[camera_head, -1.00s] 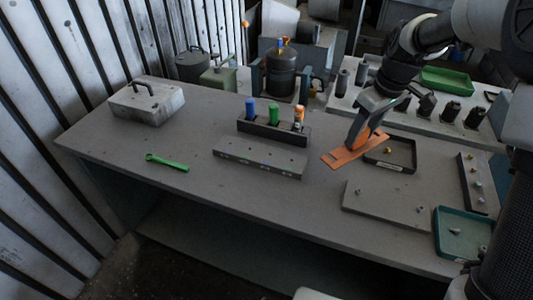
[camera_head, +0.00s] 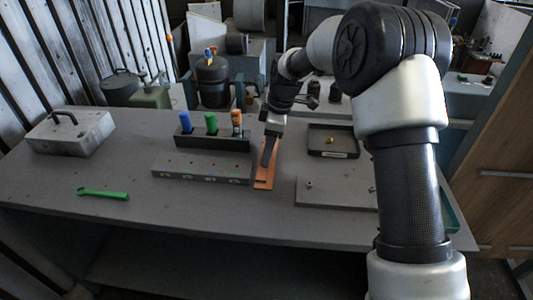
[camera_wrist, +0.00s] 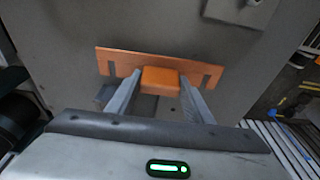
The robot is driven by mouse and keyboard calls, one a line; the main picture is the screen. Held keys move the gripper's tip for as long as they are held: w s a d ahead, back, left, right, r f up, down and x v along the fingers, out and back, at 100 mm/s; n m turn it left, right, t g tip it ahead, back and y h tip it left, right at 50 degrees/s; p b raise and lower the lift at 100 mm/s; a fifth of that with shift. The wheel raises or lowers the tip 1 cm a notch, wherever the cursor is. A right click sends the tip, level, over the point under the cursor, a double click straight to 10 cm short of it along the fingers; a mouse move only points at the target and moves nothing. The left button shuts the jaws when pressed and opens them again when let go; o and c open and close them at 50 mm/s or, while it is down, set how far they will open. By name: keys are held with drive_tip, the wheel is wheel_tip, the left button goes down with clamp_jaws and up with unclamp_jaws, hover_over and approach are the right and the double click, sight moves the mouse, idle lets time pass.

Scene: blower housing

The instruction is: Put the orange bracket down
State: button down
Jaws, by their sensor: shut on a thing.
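The orange bracket (camera_head: 265,176) is at the middle of the grey table, between the long grey block and the flat grey plate. My gripper (camera_head: 268,152) points down at it. In the wrist view my gripper (camera_wrist: 160,92) is shut on the bracket's raised orange block, and the bracket's slotted flat plate (camera_wrist: 118,62) spans beyond both fingers. The bracket appears at or very near the tabletop; I cannot tell whether it touches.
The grey plate (camera_head: 325,192) and a black tray (camera_head: 334,141) are to the right. A green wrench (camera_head: 102,194) lies far left, near a grey case (camera_head: 70,132).

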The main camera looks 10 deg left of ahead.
drive_tip(key=shift+f, duration=0.7)
drive_tip(key=shift+f, duration=0.15)
drive_tip(key=c, duration=0.9)
unclamp_jaws()
